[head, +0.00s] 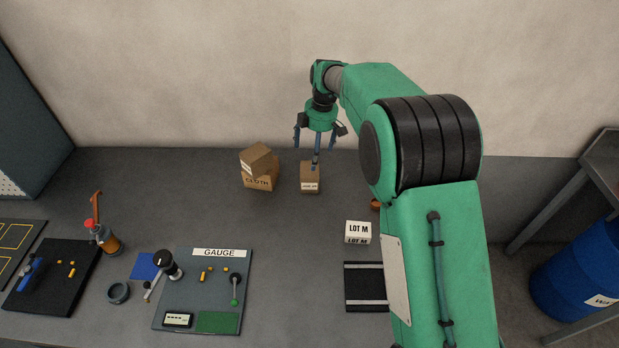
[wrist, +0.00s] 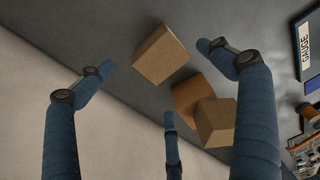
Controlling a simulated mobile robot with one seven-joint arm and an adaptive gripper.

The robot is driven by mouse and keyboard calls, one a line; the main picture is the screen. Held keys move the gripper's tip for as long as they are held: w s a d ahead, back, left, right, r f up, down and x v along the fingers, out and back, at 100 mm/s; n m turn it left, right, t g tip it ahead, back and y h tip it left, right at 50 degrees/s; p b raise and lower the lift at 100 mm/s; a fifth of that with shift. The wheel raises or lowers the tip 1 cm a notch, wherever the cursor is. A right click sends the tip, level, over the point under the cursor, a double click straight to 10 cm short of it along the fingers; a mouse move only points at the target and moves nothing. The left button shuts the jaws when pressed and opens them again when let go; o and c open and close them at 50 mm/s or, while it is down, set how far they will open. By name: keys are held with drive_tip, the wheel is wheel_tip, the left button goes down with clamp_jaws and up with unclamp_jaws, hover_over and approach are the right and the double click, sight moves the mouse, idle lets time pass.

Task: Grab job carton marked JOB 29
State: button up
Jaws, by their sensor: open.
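A small brown carton (head: 310,174) with a white label on its front stands alone near the back of the bench. The label's print is too small to read with certainty. My gripper (head: 316,150) hangs above and slightly behind this carton, its blue fingers spread and empty. In the wrist view the single carton (wrist: 161,54) lies between the spread fingers of my gripper (wrist: 168,92), apart from them, with its label out of sight.
Left of the carton, a labelled box (head: 248,158) sits on a CLOTH box (head: 261,182); a gap separates them from the carton. A white LOT M box (head: 358,230) stands to the front right. A GAUGE board (head: 205,316) lies front left. The wall is close behind.

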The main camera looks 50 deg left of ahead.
sight(309, 179)
drive_tip(key=shift+s+a+f+b, duration=0.15)
drive_tip(key=shift+f+b, duration=0.3)
drive_tip(key=shift+f, duration=1.7)
drive_tip(key=shift+s+a+f+b, duration=0.15)
drive_tip(key=shift+f+b, duration=0.25)
drive_tip(key=shift+f, duration=1.7)
drive_tip(key=shift+s+a+f+b, duration=0.1)
drive_tip(key=shift+f+b, duration=0.3)
drive_tip(key=shift+f, duration=0.9)
drive_tip(key=shift+s+a+f+b, duration=0.1)
drive_tip(key=shift+f+b, duration=0.3)
drive_tip(key=shift+f, duration=0.85)
drive_tip(key=shift+c, duration=0.3)
drive_tip(key=c, duration=1.5)
